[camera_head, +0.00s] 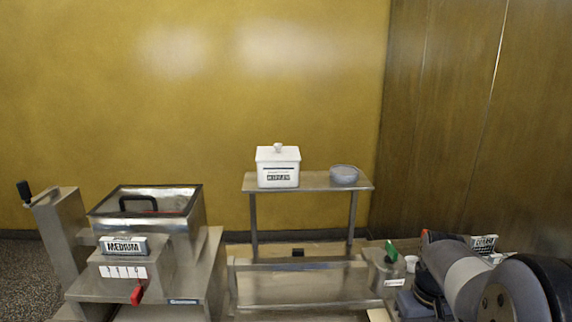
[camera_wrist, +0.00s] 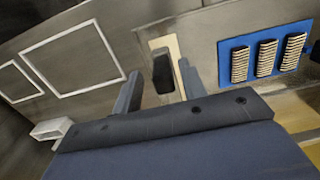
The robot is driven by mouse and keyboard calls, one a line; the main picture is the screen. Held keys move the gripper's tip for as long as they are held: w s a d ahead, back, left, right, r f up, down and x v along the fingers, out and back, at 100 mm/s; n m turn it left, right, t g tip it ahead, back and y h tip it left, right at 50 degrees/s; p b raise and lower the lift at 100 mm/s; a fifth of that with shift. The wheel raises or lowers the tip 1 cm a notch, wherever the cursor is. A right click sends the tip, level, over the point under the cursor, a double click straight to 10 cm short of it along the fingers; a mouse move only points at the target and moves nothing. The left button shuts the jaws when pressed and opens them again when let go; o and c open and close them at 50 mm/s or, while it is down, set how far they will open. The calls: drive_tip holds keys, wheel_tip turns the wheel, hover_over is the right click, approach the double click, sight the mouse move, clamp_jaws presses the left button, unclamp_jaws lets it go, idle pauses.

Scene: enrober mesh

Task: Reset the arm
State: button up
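My gripper (camera_wrist: 160,88) shows in the wrist view with its two grey fingers well apart. It is open, and I see nothing held between them. A dark rounded block (camera_wrist: 163,72) on a pale strip (camera_wrist: 174,50) shows beyond the gap between the fingers; I cannot tell how far off it is. In the head view my arm fills the lower right corner, and its links hide part of the counter there. My fingers cannot be made out in that view.
The wrist view shows a blue mat (camera_wrist: 251,63) with three ridged pieces, white outlines on a grey surface, and a small white box (camera_wrist: 52,128). In the head view, a steel machine (camera_head: 150,250) stands left, and a raised shelf (camera_head: 318,186) holds a white lidded box (camera_head: 278,168) and grey bowl (camera_head: 344,175).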

drive_tip(key=shift+a+f, duration=0.3)
drive_tip(key=shift+f, duration=0.1)
drive_tip(key=shift+a+r, duration=0.1)
drive_tip(key=shift+a, duration=0.55)
